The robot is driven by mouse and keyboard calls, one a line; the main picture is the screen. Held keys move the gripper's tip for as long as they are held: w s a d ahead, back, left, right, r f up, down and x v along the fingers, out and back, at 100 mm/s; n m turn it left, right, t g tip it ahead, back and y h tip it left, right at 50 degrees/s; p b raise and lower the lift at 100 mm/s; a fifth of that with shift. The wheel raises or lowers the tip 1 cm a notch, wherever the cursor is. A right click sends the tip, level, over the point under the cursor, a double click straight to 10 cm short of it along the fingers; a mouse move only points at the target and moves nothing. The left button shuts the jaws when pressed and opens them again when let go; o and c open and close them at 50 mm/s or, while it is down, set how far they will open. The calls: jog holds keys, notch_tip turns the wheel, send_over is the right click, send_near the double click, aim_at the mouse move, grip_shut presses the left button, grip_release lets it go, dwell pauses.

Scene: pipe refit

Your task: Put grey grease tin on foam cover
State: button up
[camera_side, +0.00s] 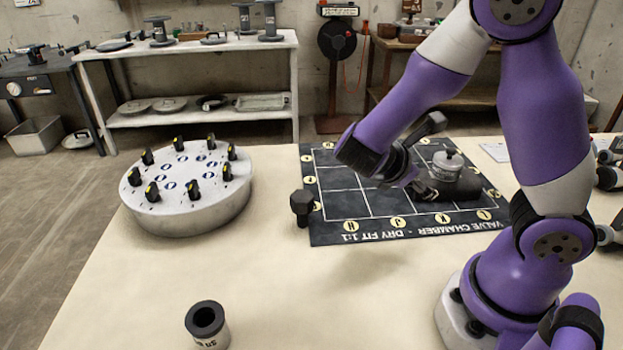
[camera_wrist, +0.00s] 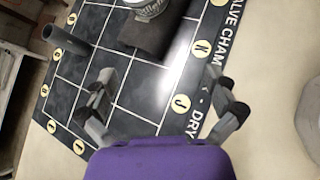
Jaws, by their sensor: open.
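The grey grease tin (camera_side: 447,164), a round tin with a knobbed lid, stands upright on a dark block that looks like the foam cover (camera_side: 468,186), on the black mat's right part. In the wrist view, the tin (camera_wrist: 148,8) is cut off by the top edge and rests on the dark cover (camera_wrist: 158,37). My gripper (camera_side: 420,155) is open, low over the mat, just left of the tin and apart from it. In the wrist view, nothing is between the fingers of my gripper (camera_wrist: 163,88) but bare mat.
The gridded mat (camera_side: 340,200) has a black hex-headed piece (camera_side: 302,205) at its left edge. A round white base with black knobs (camera_side: 188,195) stands left. A black-topped cylinder (camera_side: 207,325) is at the front. A dark cylinder (camera_wrist: 66,40) stands near the mat's far side.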

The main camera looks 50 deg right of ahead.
jog(key=a+r+m+t+y, duration=0.7)
jog(key=a+r+m+y, duration=0.2)
jog(key=a+m, duration=0.3)
jog(key=shift+a+y, duration=0.65)
jog(key=shift+y, duration=0.15)
